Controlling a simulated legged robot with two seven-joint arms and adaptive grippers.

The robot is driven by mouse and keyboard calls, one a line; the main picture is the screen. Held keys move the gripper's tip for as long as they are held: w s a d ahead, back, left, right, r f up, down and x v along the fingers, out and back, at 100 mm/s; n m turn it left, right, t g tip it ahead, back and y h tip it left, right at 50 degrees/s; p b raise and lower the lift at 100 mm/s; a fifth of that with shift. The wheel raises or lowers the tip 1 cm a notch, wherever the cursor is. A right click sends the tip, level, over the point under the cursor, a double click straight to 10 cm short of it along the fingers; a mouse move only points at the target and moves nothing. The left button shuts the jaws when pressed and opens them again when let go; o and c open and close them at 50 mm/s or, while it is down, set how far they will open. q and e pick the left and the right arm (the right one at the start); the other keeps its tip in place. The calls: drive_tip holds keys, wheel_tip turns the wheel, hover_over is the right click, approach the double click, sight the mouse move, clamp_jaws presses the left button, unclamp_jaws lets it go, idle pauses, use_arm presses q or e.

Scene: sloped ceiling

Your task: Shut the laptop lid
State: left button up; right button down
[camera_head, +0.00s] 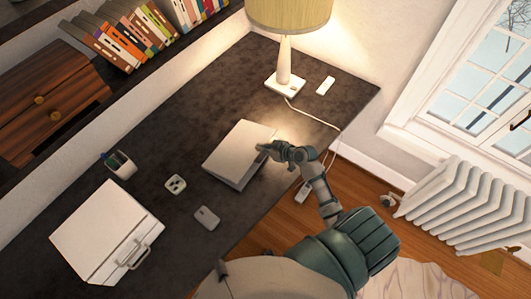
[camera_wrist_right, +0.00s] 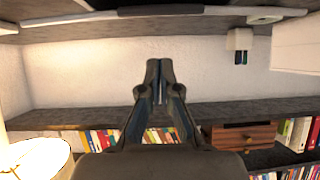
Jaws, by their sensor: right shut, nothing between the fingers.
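The laptop (camera_head: 236,146) lies in the middle of the dark desk, its pale lid facing up. A grey edge shows below the lid on its near right side. The lid looks low over the base, but I cannot tell whether it is flush. My right gripper (camera_head: 263,148) is at the lid's right edge, overlapping it in the head view; contact is unclear. In the wrist view the right gripper (camera_wrist_right: 159,68) has its fingertips together with nothing between them. My left gripper is not in view.
A lamp (camera_head: 285,75) stands behind the laptop, its cord running down the right side. A small grey device (camera_head: 207,217), a white socket block (camera_head: 175,185), a pen cup (camera_head: 120,164) and a white box with a handle (camera_head: 96,232) are left and nearer. Desk (camera_head: 190,115) behind-left is clear.

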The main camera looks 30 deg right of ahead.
sight(264, 157)
drive_tip(key=f, duration=0.1)
drive_tip(key=s+f, duration=0.1)
drive_tip(key=f, duration=0.1)
drive_tip(key=shift+s+d+f, duration=0.1)
drive_tip(key=shift+s+f, duration=0.1)
drive_tip(key=shift+d+f, duration=0.1)
drive_tip(key=shift+d, duration=0.15)
